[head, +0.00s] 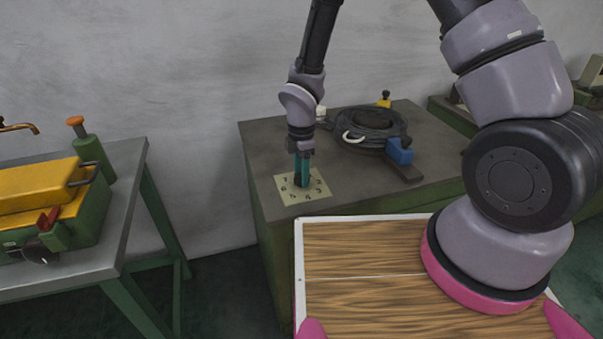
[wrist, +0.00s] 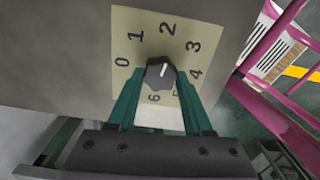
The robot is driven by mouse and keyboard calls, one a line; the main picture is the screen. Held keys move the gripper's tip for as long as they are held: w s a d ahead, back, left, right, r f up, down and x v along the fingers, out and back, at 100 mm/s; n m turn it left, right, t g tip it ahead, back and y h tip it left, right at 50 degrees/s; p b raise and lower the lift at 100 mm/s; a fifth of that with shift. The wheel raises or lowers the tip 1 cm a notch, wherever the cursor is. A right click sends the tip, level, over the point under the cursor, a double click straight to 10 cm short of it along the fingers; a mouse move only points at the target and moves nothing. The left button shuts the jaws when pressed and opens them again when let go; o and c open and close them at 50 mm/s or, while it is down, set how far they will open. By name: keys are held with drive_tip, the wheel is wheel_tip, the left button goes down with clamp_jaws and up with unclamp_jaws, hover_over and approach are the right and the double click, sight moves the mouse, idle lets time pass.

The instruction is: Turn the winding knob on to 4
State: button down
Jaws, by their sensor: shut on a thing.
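The winding knob (wrist: 160,77) is a small dark faceted knob on a cream dial plate (wrist: 140,42) in the wrist view. Its white mark points up, roughly toward the 2. The 4 is at the right of the plate, near the right finger. My gripper (wrist: 160,82) has its teal fingers on both sides of the knob and is shut on it. In the head view, my gripper (head: 302,182) points down onto the plate (head: 288,196) on the bench top, and its fingers hide the knob. Some lower numbers are partly hidden in the wrist view.
A coiled black cable (head: 370,128) with a blue block (head: 399,151) lies behind the plate on the green bench (head: 257,143). A yellow and green machine (head: 40,190) stands on a separate table at left. My wood-topped base is in front of the bench.

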drive_tip(key=m, duration=0.4)
drive_tip(key=shift+m, duration=0.3)
drive_tip(key=m, duration=0.3)
drive_tip(key=shift+m, duration=0.3)
drive_tip(key=m, duration=0.3)
drive_tip(key=shift+m, duration=0.3)
drive_tip(key=shift+w+m, duration=0.1)
drive_tip(key=shift+m, duration=1.8)
drive_tip(key=shift+c, duration=1.5)
unclamp_jaws()
drive_tip(key=shift+r, duration=0.1)
wheel_tip(320, 180, up, 11)
